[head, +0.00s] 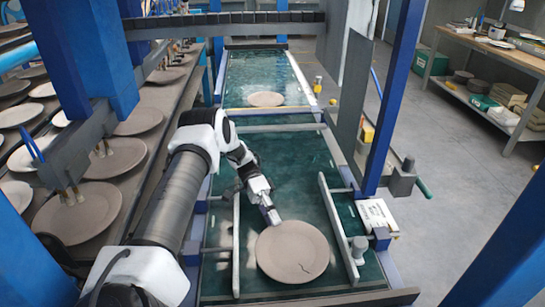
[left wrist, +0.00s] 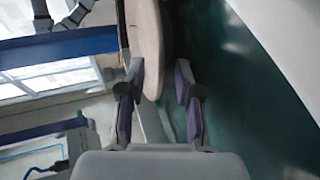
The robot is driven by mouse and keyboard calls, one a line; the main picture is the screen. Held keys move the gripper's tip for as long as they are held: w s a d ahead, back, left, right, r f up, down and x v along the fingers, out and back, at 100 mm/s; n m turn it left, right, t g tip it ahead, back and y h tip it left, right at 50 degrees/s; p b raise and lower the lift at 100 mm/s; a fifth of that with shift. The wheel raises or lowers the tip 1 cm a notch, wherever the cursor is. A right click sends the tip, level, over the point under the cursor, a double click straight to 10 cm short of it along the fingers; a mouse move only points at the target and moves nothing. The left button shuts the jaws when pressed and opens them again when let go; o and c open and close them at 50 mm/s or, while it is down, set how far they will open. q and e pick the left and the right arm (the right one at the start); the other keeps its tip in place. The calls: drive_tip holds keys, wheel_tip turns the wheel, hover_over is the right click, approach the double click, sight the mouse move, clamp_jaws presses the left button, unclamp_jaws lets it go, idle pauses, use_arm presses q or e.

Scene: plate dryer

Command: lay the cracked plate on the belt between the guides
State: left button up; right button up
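The cracked plate (head: 290,245) is a round, grey-brown disc with a short dark crack near its lower right rim. In the head view it lies flat over the green belt (head: 265,155), between the left guide (head: 236,245) and the right guide (head: 338,228). My left gripper (head: 271,215) is at its far left rim. In the left wrist view, the plate (left wrist: 146,45) shows edge-on between the spread fingers (left wrist: 160,85), close to the left finger, with a gap to the right finger. My right gripper is not in view.
Another plate (head: 266,99) lies farther up the belt. Racks of plates (head: 90,210) stand at the left. A blue post (head: 393,100) and a white box (head: 377,215) stand right of the belt. A workbench (head: 490,55) is at the far right, beyond clear floor.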

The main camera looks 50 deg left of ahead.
use_arm(q)
drive_tip(key=b+v, duration=0.2)
drive_tip(key=v, duration=0.5)
drive_tip(key=shift+f, duration=0.2)
drive_tip(key=shift+a+r, duration=0.15)
drive_tip(key=shift+r, duration=0.1)
